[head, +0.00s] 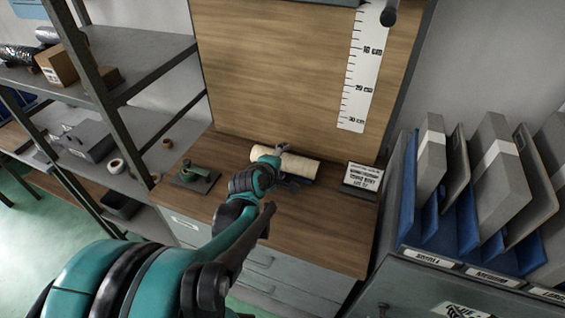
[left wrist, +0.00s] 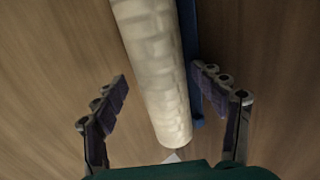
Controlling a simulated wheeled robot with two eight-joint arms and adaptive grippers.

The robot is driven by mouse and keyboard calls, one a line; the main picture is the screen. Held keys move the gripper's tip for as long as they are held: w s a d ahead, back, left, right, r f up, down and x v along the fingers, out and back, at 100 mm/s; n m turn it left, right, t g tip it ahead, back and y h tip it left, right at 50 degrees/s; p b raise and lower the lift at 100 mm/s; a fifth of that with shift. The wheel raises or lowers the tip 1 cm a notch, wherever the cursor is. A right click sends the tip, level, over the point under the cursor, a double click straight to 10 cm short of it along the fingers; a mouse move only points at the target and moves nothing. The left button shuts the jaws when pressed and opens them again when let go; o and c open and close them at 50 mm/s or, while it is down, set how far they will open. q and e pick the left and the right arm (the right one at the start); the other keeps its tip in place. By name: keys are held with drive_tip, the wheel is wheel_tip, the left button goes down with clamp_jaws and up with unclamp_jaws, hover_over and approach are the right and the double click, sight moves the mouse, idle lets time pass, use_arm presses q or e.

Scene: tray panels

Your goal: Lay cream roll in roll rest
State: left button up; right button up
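The cream roll (head: 302,166) lies lengthwise on the wooden worktop below the backboard. In the left wrist view the cream roll (left wrist: 155,70) passes between the spread fingers of my left gripper (left wrist: 161,78). Gaps show between the roll and both fingers, so it is open and not gripping. In the head view my left gripper (head: 284,167) is over the roll's left part and hides some of it. A blue piece (left wrist: 188,50), perhaps the roll rest, runs along the roll's right side. I cannot tell whether the roll lies in it or beside it. My right gripper is not in view.
A green tool on a dark base (head: 195,178) stands left on the worktop (head: 310,240). A small sign (head: 362,180) stands to the right. Shelves (head: 150,55) rise at left, and a blue divided rack (head: 408,195) stands at right. The worktop's front is mostly clear.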

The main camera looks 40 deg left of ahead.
use_arm(q)
drive_tip(key=v, duration=1.2)
idle(0.7)
drive_tip(key=d+f+m+h, duration=0.1)
drive_tip(key=d+m, duration=0.2)
drive_tip(key=d+f+m+g+h, duration=0.1)
drive_tip(key=d+m, duration=0.3)
drive_tip(key=w+d+f+m+h, duration=0.1)
drive_tip(key=d+m, duration=0.2)
drive_tip(key=d, duration=0.1)
drive_tip(key=shift+f+g, duration=0.3)
drive_tip(key=shift+g, duration=0.1)
drive_tip(key=d+f+m, duration=0.1)
drive_tip(key=d+m, duration=0.1)
drive_tip(key=m, duration=0.1)
drive_tip(key=s+d+m+g, duration=0.1)
drive_tip(key=d+m, duration=0.2)
drive_tip(key=m, duration=0.1)
drive_tip(key=s+d+f+m+g, duration=0.1)
drive_tip(key=d+m, duration=0.1)
drive_tip(key=m, duration=0.1)
drive_tip(key=shift+s+d+f+m+h, duration=0.1)
drive_tip(key=shift+d+f+m+h, duration=0.1)
drive_tip(key=shift+f+m+h, duration=0.1)
drive_tip(key=shift+s+d+f+m, duration=0.15)
drive_tip(key=shift+d+m, duration=0.1)
drive_tip(key=shift+m, duration=0.25)
